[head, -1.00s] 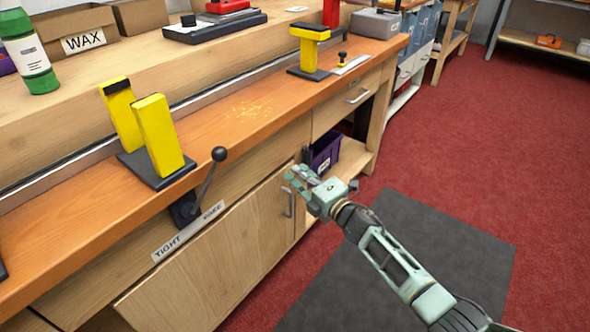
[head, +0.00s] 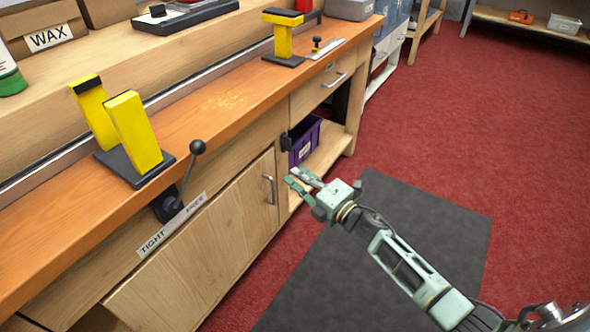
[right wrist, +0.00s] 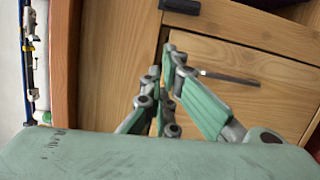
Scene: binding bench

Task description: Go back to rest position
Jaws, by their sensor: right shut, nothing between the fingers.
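My right gripper (head: 299,181) is at the middle of the head view, in front of the bench's lower front, close to the cabinet door (head: 205,245) and its handle. Its fingers are shut and empty. In the right wrist view the fingers (right wrist: 165,85) point at the wooden bench front, with a dark handle (right wrist: 230,77) beyond them. I cannot tell from the views how wide the gap to the door is. My left gripper is not in view.
The bench top (head: 215,120) carries yellow clamp posts (head: 135,130) and a yellow stand (head: 284,38). A black-knobbed lever (head: 190,170) juts out above a TIGHT/FREE label (head: 170,224). A purple bin (head: 305,140) sits on the lower shelf. A dark mat (head: 400,215) and red floor lie clear at right.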

